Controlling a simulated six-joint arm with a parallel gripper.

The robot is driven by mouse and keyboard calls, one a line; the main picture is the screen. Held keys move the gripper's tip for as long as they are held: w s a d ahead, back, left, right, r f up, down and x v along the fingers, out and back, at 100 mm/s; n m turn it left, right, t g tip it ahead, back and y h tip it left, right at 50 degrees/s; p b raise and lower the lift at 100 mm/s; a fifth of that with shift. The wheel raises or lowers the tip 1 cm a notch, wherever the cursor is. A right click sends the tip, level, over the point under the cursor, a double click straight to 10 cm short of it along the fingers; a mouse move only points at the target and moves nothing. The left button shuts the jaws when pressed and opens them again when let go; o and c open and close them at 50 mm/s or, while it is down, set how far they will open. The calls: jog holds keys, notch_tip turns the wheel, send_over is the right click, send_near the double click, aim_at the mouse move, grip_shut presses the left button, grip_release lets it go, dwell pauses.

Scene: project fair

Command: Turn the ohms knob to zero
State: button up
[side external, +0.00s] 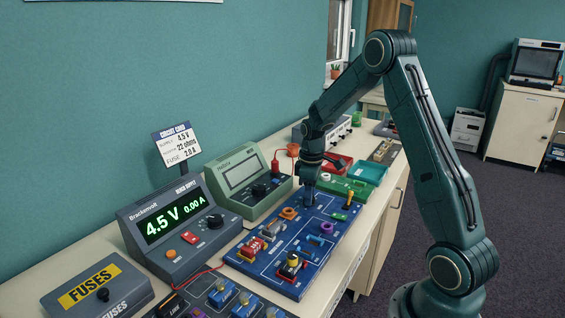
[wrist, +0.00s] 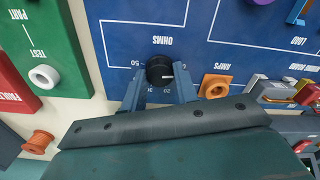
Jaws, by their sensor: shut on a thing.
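The ohms knob (wrist: 158,68) is a small black dial on the blue circuit board (side external: 262,257). In the wrist view its "OHMS" label appears upside down, with scale numbers such as 50, 30 and 20 around it. A pale pointer mark shows on the knob's right side. My gripper (wrist: 159,80) has its two blue-grey fingers on either side of the knob, shut on it. In the side external view my gripper (side external: 309,195) comes straight down onto the board and hides the knob.
The power supply (side external: 160,262) reads 4.5 V and 0.00 A. A circuit card (side external: 177,144) above it lists 22 ohms. An orange ring post (wrist: 215,86) stands right of the knob in the wrist view. A green test board (wrist: 42,45) lies left.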

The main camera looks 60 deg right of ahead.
jog(key=shift+n, duration=0.6)
jog(key=o, duration=1)
notch_tip(320, 180, up, 14)
jog(key=shift+f, duration=0.1)
dwell(0.4)
